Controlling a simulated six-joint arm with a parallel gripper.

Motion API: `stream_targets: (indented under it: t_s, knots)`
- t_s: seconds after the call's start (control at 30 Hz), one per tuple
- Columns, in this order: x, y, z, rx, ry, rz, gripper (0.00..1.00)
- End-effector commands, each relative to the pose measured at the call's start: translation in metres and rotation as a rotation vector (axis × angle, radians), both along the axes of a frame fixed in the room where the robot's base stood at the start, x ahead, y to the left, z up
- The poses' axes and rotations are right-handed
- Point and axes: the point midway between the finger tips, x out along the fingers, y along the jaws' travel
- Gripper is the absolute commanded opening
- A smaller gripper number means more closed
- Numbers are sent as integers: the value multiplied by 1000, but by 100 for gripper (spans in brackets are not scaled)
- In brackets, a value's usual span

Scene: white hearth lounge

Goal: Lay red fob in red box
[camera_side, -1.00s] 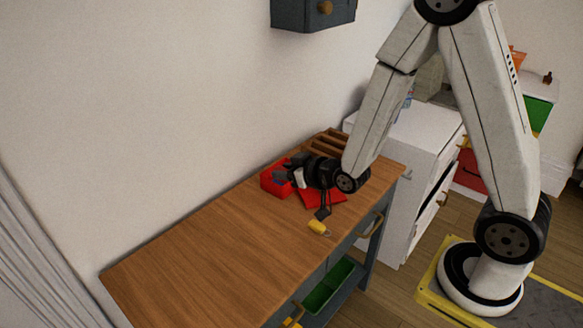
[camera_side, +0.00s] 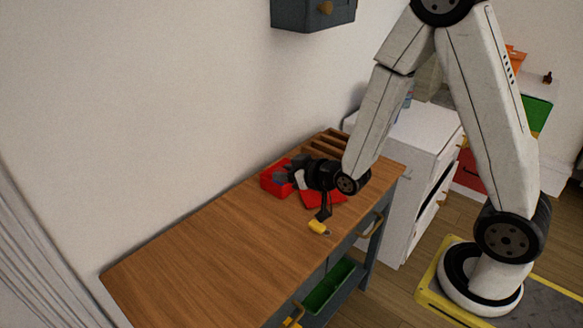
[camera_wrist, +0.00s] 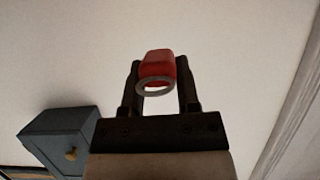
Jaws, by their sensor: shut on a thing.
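The red fob (camera_wrist: 158,66) with its metal ring is between the two fingers of my gripper (camera_wrist: 159,80) in the wrist view. The jaws are shut on it. In the side view my gripper (camera_side: 283,175) lies low and nearly level at the open red box (camera_side: 271,187) on the wooden table, with its fingers over or at the box. The fob cannot be made out there, and my gripper hides part of the box. I cannot tell whether the fob is inside the walls.
A flat red piece (camera_side: 329,197) lies under my wrist, and a yellow fob (camera_side: 318,227) with a ring lies near the front edge. A slatted wooden rack (camera_side: 326,144) stands at the table's far end. The wall is close behind the box. The table's near left (camera_side: 200,255) is clear.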

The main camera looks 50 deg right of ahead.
Motion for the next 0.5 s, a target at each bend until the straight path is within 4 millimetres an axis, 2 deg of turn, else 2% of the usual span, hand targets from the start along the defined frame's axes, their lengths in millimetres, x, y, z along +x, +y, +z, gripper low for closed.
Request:
stream_targets:
  t_s: [0.5]
  knots:
    - [-33, -10, -78, 2, 6, 84, 0]
